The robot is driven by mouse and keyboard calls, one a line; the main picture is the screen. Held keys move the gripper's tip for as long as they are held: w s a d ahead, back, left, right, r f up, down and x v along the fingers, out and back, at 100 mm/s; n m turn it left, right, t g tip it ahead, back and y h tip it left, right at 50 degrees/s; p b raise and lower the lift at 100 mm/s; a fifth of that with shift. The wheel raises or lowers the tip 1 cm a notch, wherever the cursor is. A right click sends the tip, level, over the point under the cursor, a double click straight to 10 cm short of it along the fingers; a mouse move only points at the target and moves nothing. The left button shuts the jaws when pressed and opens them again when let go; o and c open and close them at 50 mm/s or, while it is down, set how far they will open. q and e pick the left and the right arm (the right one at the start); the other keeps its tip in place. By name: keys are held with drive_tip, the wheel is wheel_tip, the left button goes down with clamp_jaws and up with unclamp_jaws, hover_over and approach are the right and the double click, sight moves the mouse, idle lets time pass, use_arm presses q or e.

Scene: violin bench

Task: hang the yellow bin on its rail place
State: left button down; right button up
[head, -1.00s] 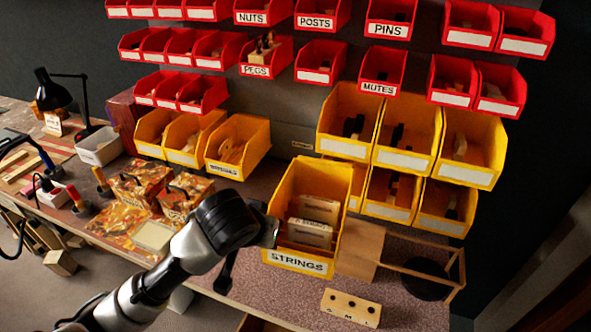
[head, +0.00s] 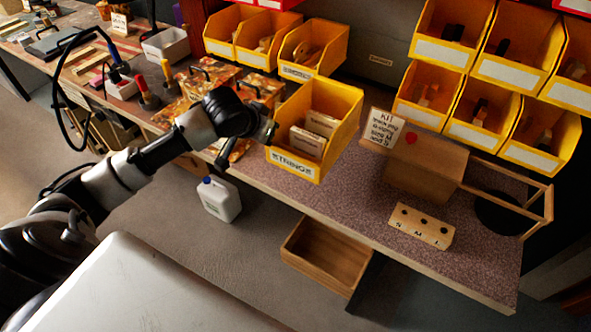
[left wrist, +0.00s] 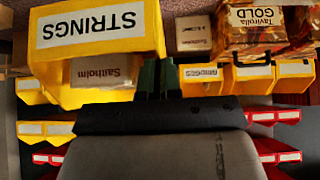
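The yellow bin (head: 345,123), labelled STRINGS and holding pale boxes, is in front of the wall rack and appears held above the bench. It also shows large in the left wrist view (left wrist: 75,78), its label upside down there. My left gripper (head: 268,132) is at the bin's left side, its dark fingers (left wrist: 158,78) shut on the side wall. The contact is partly hidden. A bare grey stretch of rack with a small label (head: 380,60) lies between the yellow bins at left and right; it looks like the rail place. My right gripper is not in view.
Yellow bins (head: 313,47) hang left of the gap, others (head: 430,52) right. On the bench stand a wooden box with a KIT card (head: 381,130), a block marked S M L (head: 420,226) and patterned boxes (head: 208,76). An open drawer (head: 325,255) juts below.

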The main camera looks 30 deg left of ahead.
sight(269, 159)
use_arm(q)
wheel_tip(269, 159, down, 9)
drive_tip(key=shift+f, duration=0.15)
idle(0.4)
drive_tip(key=c, duration=1.3)
unclamp_jaws()
drive_tip(key=shift+f, duration=0.1)
drive_tip(key=shift+c, duration=0.2)
drive_tip(key=v, duration=1.2)
